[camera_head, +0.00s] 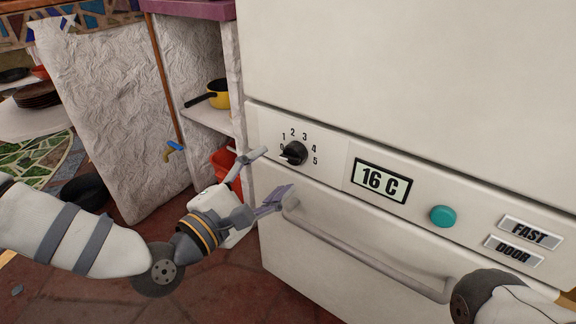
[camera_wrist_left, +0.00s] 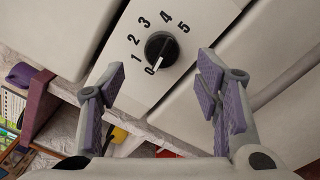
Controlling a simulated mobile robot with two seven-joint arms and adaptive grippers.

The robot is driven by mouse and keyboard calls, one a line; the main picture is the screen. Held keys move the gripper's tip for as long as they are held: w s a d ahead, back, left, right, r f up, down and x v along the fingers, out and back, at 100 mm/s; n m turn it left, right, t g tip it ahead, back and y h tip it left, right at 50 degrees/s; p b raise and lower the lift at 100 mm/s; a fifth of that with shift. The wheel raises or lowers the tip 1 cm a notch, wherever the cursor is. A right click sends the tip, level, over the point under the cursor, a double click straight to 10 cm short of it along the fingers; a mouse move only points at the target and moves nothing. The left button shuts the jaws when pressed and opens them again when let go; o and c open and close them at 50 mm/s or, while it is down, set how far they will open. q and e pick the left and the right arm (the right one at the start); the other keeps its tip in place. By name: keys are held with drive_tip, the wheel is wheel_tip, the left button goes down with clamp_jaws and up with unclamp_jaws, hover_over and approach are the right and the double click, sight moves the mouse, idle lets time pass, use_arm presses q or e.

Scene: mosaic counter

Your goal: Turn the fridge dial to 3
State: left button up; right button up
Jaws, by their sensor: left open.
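The black fridge dial (camera_head: 294,153) sits on the white control panel, with the numbers 0 to 5 printed around it. In the left wrist view the dial (camera_wrist_left: 161,49) shows its white mark pointing at 0. My left gripper (camera_head: 267,176) is open and empty, to the left of and below the dial in the head view. In the left wrist view its purple-padded fingers (camera_wrist_left: 162,72) are spread apart, with the dial between and beyond them. They do not appear to touch it. My right gripper is out of view; only part of my right arm shows at lower right.
A display reading 16 C (camera_head: 381,184), a teal button (camera_head: 443,216) and FAST and DOOR labels are right of the dial. A long door handle (camera_head: 367,258) runs below the panel. A shelf with a yellow pan (camera_head: 219,94) and a red bucket (camera_head: 223,160) stands left.

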sight(288, 159)
use_arm(q)
drive_tip(key=b+x, duration=0.1)
drive_tip(key=x, duration=0.5)
drive_tip(key=shift+w+d+f, duration=0.1)
drive_tip(key=c, duration=1.2)
drive_tip(key=shift+o, duration=0.2)
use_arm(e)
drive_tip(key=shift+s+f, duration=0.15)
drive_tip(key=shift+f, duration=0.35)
use_arm(q)
drive_tip(key=m+p, duration=0.2)
drive_tip(key=m, duration=0.3)
drive_tip(key=shift+m, duration=0.4)
drive_tip(key=m+p, duration=0.2)
drive_tip(key=m, duration=0.4)
drive_tip(key=shift+p, duration=0.3)
drive_tip(key=m+p, duration=0.2)
drive_tip(key=m, duration=0.4)
drive_tip(key=shift+m, duration=0.3)
drive_tip(key=m+p, duration=0.2)
drive_tip(key=m, duration=0.3)
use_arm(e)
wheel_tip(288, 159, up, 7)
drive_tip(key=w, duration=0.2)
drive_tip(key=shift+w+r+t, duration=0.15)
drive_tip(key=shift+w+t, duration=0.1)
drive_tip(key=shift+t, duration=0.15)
use_arm(q)
drive_tip(key=shift+m, duration=0.3)
